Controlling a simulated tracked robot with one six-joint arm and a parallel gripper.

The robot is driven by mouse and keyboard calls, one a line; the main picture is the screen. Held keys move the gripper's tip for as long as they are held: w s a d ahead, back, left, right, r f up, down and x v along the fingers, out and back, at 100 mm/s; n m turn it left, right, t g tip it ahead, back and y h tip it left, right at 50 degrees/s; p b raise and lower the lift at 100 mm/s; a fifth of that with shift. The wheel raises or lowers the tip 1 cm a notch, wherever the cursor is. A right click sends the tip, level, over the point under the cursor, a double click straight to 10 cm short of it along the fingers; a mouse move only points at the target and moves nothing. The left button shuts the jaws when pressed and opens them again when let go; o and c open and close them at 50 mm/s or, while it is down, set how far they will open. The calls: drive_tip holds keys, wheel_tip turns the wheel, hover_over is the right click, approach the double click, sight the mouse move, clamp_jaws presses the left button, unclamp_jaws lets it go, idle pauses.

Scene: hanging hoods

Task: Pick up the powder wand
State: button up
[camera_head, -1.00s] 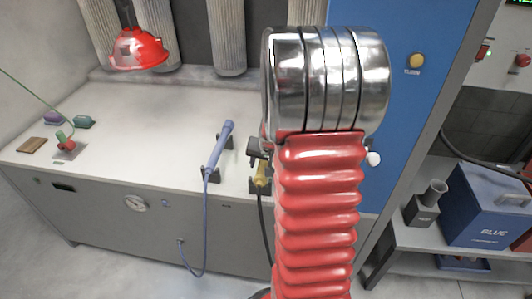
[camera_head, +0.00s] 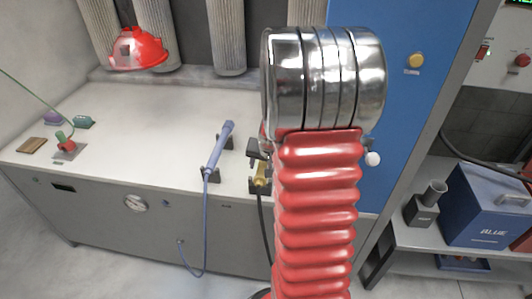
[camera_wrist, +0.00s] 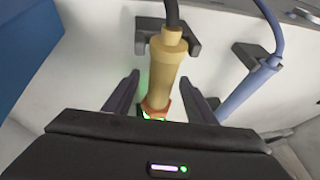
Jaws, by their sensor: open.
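Two wands rest in dark cradles on the white bench top. The yellow wand (camera_head: 261,176) is mostly hidden behind my arm in the head view. In the wrist view, the yellow wand (camera_wrist: 166,72) has a black hose and an orange ring at its lower end. My open gripper (camera_wrist: 160,78) has one finger on each side of it, with gaps still visible. The blue wand (camera_head: 218,148) lies to the left in the head view, with a blue hose. It also shows at the right of the wrist view (camera_wrist: 248,90). The frames do not label either as powder.
A red hood (camera_head: 140,52) hangs over the bench's back left. A small stand with a red and green piece (camera_head: 66,145) and a brown block (camera_head: 32,145) sit at the bench's left. A blue panel (camera_head: 400,120) and a blue box (camera_head: 487,208) stand right. The bench's middle is clear.

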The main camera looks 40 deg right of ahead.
drive_tip(key=shift+f, duration=0.1)
idle(0.4)
drive_tip(key=c, duration=1.2)
